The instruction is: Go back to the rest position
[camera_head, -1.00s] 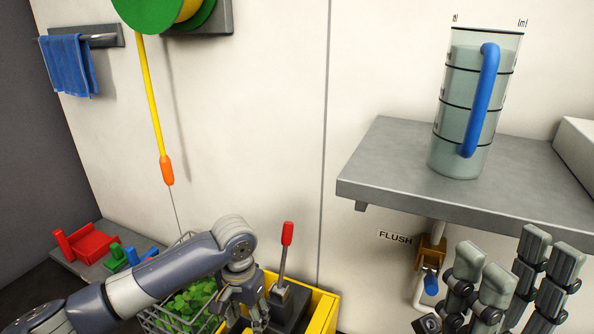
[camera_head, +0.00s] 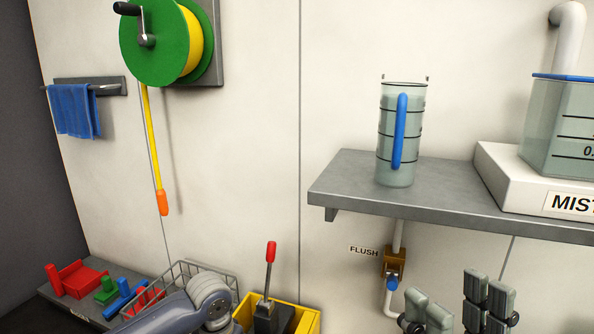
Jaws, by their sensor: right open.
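My right gripper (camera_head: 455,308) is at the lower right of the head view, with its grey-padded fingers pointing up. The fingers are spread apart, with nothing between them. It is below the grey shelf (camera_head: 345,190) and right of the flush valve (camera_head: 394,265), apart from both in the picture. My left arm comes in along the bottom edge, in front of the wire basket (camera_head: 205,272). Its gripper is cut off by the bottom edge. The basket's contents are mostly hidden by the arm.
The shelf carries a measuring jug (camera_head: 387,150) with a blue handle and a white base (camera_head: 510,185) under a tank (camera_head: 555,120). A yellow box (camera_head: 312,320) with a red-tipped lever (camera_head: 270,252) stands by my left arm. A green hose reel (camera_head: 155,45) hangs above.

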